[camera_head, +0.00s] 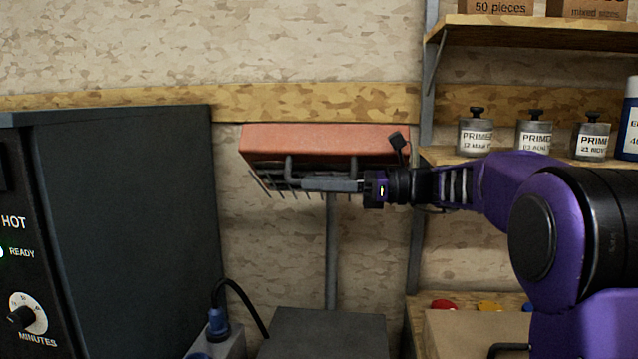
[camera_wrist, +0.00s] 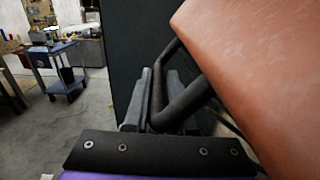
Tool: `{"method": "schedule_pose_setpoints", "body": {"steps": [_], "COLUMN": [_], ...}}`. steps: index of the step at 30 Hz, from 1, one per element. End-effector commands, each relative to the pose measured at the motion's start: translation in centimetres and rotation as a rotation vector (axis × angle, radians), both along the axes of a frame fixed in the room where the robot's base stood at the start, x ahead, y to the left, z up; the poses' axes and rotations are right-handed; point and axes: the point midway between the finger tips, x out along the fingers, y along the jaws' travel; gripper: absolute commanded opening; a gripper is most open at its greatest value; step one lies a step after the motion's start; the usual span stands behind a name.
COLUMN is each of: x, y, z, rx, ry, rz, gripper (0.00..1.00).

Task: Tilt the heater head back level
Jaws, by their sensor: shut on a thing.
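The heater head (camera_head: 325,140) is a wide orange-red box with a wire grille under its front, held on a grey post (camera_head: 332,250) in front of the wall. Its front face looks tilted, with the grille facing down and forward. In the wrist view its orange casing (camera_wrist: 265,70) fills the right side. A dark bar handle (camera_wrist: 185,105) stands out from the head. My gripper (camera_head: 310,185) reaches in from the right, at the head's front lower edge. In the wrist view my gripper's fingers (camera_wrist: 158,100) are shut around the handle. Part of the grip is hidden behind the bar.
A large dark oven-like cabinet (camera_head: 130,200) stands close on the left. A dark box (camera_head: 325,335) is below the post, with a blue plug and cable (camera_head: 218,318) beside it. Shelves with primer tins (camera_head: 475,137) are on the right. A blue cart (camera_wrist: 62,65) stands farther off.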

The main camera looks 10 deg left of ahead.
Motion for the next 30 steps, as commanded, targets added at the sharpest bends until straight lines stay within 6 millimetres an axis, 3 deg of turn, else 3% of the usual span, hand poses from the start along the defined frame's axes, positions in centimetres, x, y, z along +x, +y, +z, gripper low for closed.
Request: {"method": "schedule_pose_setpoints", "body": {"steps": [24, 30], "x": [-0.24, -1.12], "y": [0.08, 0.09], "z": [0.28, 1.07], "rx": [0.000, 0.000], "ry": [-0.005, 0.025], "rz": [0.005, 0.006], "gripper": [0.00, 0.00]}}
